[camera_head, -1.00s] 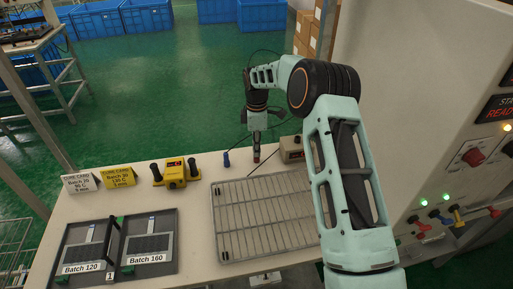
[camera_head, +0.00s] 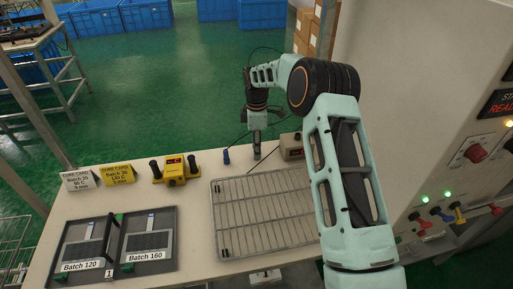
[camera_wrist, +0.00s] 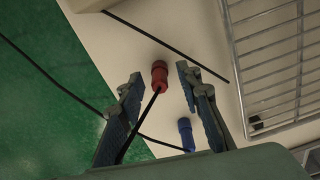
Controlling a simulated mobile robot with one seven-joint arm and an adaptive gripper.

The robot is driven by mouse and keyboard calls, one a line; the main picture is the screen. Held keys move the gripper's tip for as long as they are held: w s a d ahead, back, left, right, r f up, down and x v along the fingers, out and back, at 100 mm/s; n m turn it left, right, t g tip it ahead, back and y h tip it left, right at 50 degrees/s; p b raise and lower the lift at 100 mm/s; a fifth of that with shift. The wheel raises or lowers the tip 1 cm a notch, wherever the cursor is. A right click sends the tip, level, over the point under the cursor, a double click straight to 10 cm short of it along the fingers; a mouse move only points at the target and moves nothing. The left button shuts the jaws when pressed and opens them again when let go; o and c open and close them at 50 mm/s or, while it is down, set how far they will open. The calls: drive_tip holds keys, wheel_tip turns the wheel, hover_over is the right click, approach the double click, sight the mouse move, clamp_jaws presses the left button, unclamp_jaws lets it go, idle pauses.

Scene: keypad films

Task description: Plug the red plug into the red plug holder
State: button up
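The red plug (camera_wrist: 159,75) shows in the wrist view between the tips of my gripper (camera_wrist: 158,82). A black cable runs from it. The two fingers stand apart, one on each side of the plug, with visible gaps. My gripper also shows in the head view (camera_head: 257,148), low over the table's far edge, where it hides the red plug. A blue plug (camera_wrist: 186,132) lies beside the red one in the wrist view, and stands left of my gripper in the head view (camera_head: 226,156). I cannot tell for sure which fitting is the red plug holder.
A wire rack (camera_head: 226,250) lies right in front of my gripper. A beige box (camera_head: 291,144) is close on its right, and a yellow device (camera_head: 174,172) is to the left. A panel (camera_head: 455,170) with red, blue and yellow fittings stands at right. Thin cables cross the far edge.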

wheel_tip(320, 180, up, 12)
idle(0.4)
